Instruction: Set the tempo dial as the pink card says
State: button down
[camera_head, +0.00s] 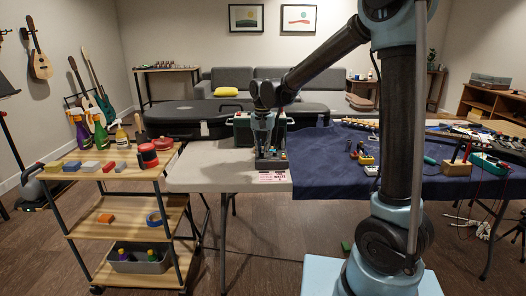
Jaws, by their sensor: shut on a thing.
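A small dark device with coloured spots (283,157) stands near the front edge of the pale grey table. The pink card (271,177) lies just in front of it; its writing is too small to read. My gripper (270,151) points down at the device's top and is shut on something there. The fingers hide what they hold; it seems to be the tempo dial, but I cannot make out its mark or setting.
A dark green box (243,130) stands close behind my gripper. A dark blue cloth (330,165) with pedals and tools covers the table's right side. The grey tabletop (215,170) left of the device is clear. A wooden cart (105,180) with bottles stands at left.

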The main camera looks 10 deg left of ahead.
jog(key=c, duration=1.5)
grip_release()
notch_tip(320, 180, up, 12)
jog(key=shift+f, duration=0.1)
jog(key=shift+w, duration=0.1)
jog(key=s+d+f, duration=0.1)
jog(key=s+d, duration=0.2)
jog(key=d, duration=0.6)
jog(key=s+d+f+t, duration=0.1)
jog(key=s+d, duration=0.1)
jog(key=d, duration=0.7)
jog(key=s+d+f, duration=0.1)
jog(key=s+d, duration=0.2)
jog(key=d, duration=0.5)
jog(key=shift+t, duration=0.6)
jog(key=s+d+f, duration=0.4)
jog(key=s+d, duration=0.1)
jog(key=s+d+f, duration=0.4)
jog(key=s+f, duration=0.1)
jog(key=s+d+f, duration=0.5)
jog(key=shift+s+d+f, duration=0.1)
jog(key=shift+s+d, duration=0.15)
jog(key=shift+d, duration=0.05)
